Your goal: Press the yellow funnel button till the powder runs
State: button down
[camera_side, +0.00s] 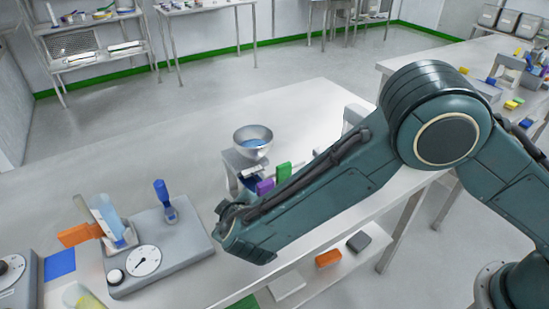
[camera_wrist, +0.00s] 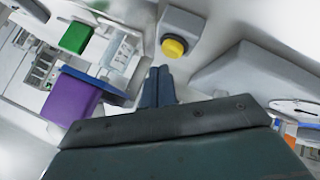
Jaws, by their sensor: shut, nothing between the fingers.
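The yellow button (camera_wrist: 174,47) sits on a small grey box (camera_wrist: 183,28) in the wrist view. My gripper (camera_wrist: 159,72) shows there as two dark blue fingers closed together, with nothing between them. In the picture the fingertips lie just below the button, with a small gap between; I cannot tell their height above it. The metal funnel (camera_side: 253,133) stands on a stand in the side view, with something blue inside. The button and my fingers are hidden in the side view, apparently behind my arm. I see no running powder.
A purple block (camera_wrist: 70,98) and a green block (camera_wrist: 76,37) lie left of my fingers in the wrist view. A grey device with a dial (camera_side: 143,261) stands left of my arm, with a blue-handled piece (camera_side: 162,191) upright on it. The table behind is clear.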

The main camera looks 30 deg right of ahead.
jog(key=shift+f, duration=0.95)
dwell(1.3)
jog(key=shift+r, duration=0.9)
jog(key=shift+r, duration=0.15)
jog(key=shift+r, duration=2.4)
jog(key=shift+d, duration=0.1)
